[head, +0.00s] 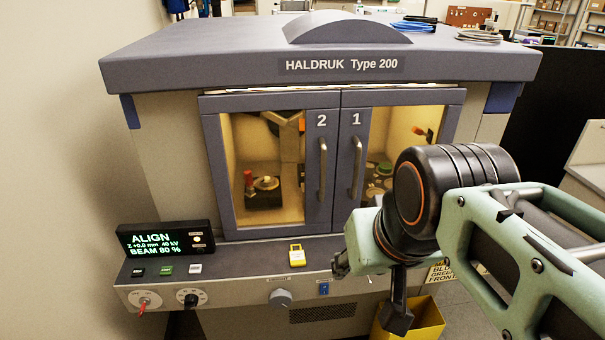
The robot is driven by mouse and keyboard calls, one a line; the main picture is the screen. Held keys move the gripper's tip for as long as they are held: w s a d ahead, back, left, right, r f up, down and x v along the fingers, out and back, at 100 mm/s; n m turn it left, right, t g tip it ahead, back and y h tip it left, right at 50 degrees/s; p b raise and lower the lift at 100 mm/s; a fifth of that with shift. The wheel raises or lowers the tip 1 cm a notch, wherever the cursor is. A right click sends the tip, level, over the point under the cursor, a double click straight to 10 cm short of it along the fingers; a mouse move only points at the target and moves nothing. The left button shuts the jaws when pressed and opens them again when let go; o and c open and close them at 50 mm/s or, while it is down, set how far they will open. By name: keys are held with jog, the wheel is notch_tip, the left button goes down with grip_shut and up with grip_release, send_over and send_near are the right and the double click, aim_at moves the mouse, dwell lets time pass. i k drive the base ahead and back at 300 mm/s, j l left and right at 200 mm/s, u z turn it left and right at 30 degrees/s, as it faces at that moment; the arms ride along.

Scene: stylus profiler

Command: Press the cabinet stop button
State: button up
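The grey cabinet (245,69), labelled HALDRUK Type 200, fills the middle of the head view, with doors 2 (322,150) and 1 (356,150) shut. On its front ledge at left are three small buttons: black (138,271), green (166,269) and white (195,268). Their labels are too small to read, so I cannot tell which is the stop button. My gripper (368,290) is in front of the cabinet's right side, well right of these buttons. Dark finger parts show below the wrist, but its opening is unclear. My arm hides part of door 1 and the right ledge.
A display (166,240) reads ALIGN above the buttons. A yellow padlock-like item (295,254) stands on the ledge. A red-marked switch (145,301), a dial (191,298), a knob (280,298) and a blue switch (323,288) line the front. A yellow bin (428,318) stands below my gripper.

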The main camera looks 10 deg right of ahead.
aim_at(137, 271)
jog(key=u, duration=1.4)
jog(key=z, duration=1.55)
jog(key=u, duration=1.55)
